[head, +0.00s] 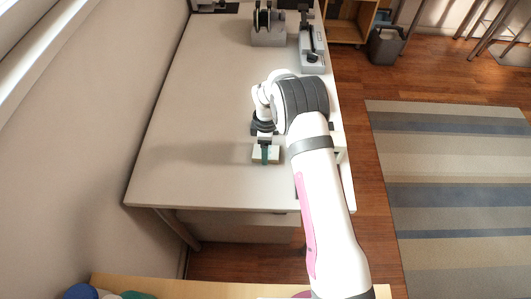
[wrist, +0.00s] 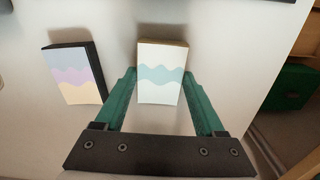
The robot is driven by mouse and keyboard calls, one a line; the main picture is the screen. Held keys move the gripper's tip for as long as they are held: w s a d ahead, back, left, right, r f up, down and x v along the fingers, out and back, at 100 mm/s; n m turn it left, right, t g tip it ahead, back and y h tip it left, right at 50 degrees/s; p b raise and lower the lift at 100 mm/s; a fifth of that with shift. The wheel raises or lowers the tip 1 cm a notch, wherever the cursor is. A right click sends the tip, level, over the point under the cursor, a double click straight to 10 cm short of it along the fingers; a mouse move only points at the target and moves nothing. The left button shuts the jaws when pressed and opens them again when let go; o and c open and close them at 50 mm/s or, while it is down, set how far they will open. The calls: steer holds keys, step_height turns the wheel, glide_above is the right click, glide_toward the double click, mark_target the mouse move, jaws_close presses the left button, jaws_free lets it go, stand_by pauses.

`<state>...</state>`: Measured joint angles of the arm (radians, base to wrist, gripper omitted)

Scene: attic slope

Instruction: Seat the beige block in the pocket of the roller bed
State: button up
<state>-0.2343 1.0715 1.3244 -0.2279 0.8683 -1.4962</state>
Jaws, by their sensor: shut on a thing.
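The beige block (wrist: 162,72) has a pale top with a teal wavy band and tan sides. In the wrist view it stands between the teal fingers of my gripper (wrist: 160,100), which is shut on it. In the head view the block (head: 258,158) is low over or on the pale table, with a teal finger of my gripper (head: 265,153) in front of it. I cannot tell whether it touches the table. I cannot surely identify the roller bed or its pocket; grey devices stand at the table's far end.
A dark-sided block with a pastel wavy top (wrist: 73,73) lies left of the held block. A grey stand with dark wheels (head: 268,36) and a long grey device (head: 312,52) stand far back. The table (head: 195,110) is clear on the left. A green thing (wrist: 290,88) is beyond the edge.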

steer(key=shift+w+d+r, duration=0.1)
steer(key=shift+r, duration=2.1)
steer(key=s+d+r+m, duration=0.2)
steer(key=d+r+m, duration=0.2)
steer(key=r, duration=0.7)
steer(key=s+d+r+m, duration=0.2)
steer(key=d+r+m, duration=0.15)
steer(key=r, duration=0.75)
steer(key=s+d+r+m, duration=0.25)
steer(key=d+r, duration=0.25)
steer(key=r, duration=0.6)
steer(key=s+d+f+n, duration=0.1)
steer(key=f+n, duration=0.4)
steer(key=f, duration=0.9)
steer(key=s+d+f+n, duration=0.2)
steer(key=f+n, duration=0.3)
steer(key=f, duration=1)
steer(key=shift+s+n, duration=0.4)
steer(key=shift+s, duration=0.05)
steer(key=shift+d, duration=0.1)
